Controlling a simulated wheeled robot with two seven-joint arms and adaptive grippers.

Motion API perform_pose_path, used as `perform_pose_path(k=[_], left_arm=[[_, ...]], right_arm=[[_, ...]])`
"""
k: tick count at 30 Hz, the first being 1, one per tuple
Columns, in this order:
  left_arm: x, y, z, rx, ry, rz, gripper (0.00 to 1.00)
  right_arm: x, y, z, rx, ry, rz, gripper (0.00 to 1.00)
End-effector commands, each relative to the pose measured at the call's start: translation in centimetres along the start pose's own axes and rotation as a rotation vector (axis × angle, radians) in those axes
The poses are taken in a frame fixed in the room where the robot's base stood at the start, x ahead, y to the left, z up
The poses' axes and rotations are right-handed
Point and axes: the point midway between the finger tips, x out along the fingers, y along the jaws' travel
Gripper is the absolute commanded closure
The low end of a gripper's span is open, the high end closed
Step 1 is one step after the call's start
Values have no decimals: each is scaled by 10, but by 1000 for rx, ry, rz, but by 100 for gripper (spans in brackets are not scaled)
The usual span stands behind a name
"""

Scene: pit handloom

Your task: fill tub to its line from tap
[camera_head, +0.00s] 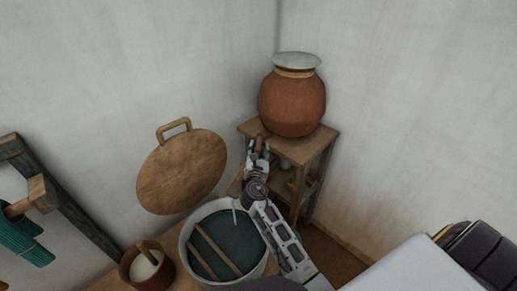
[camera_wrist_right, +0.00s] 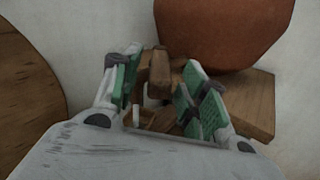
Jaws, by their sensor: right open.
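A round, pale-rimmed tub (camera_head: 187,259) stands at the lower middle of the head view. It holds dark teal liquid, with two wooden slats across it. A thin pale streak (camera_head: 234,206) shows at its back edge; I cannot tell if it is water. I cannot make out a fill line. My right gripper (camera_head: 258,152) is beyond the tub, by the small stand. In the right wrist view its green-padded fingers (camera_wrist_right: 160,80) are open on either side of a wooden piece (camera_wrist_right: 159,66), possibly the tap handle. My left gripper is not in view.
A clay pot (camera_head: 292,104) with a pale lid stands on a wooden stand (camera_head: 325,139) in the corner. A round wooden disc (camera_head: 182,172) with a handle is at the left wall. A small brown pot (camera_head: 148,264) stands left of the tub. A dark wooden frame (camera_head: 80,220) is at far left.

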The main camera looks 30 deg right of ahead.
Motion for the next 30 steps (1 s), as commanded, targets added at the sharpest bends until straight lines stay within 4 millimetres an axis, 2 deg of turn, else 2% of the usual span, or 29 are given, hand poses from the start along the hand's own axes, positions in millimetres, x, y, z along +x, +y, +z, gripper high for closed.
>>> perform_pose_path(k=[6, 17, 27, 30], left_arm=[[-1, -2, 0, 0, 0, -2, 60], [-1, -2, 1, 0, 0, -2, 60], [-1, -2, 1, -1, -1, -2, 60], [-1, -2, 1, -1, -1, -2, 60]], right_arm=[[11, 0, 0, 0, 0, -1, 57], [12, 0, 0, 1, -1, -1, 57], [12, 0, 0, 1, 0, -1, 100], [12, 0, 0, 1, 0, -1, 100]])
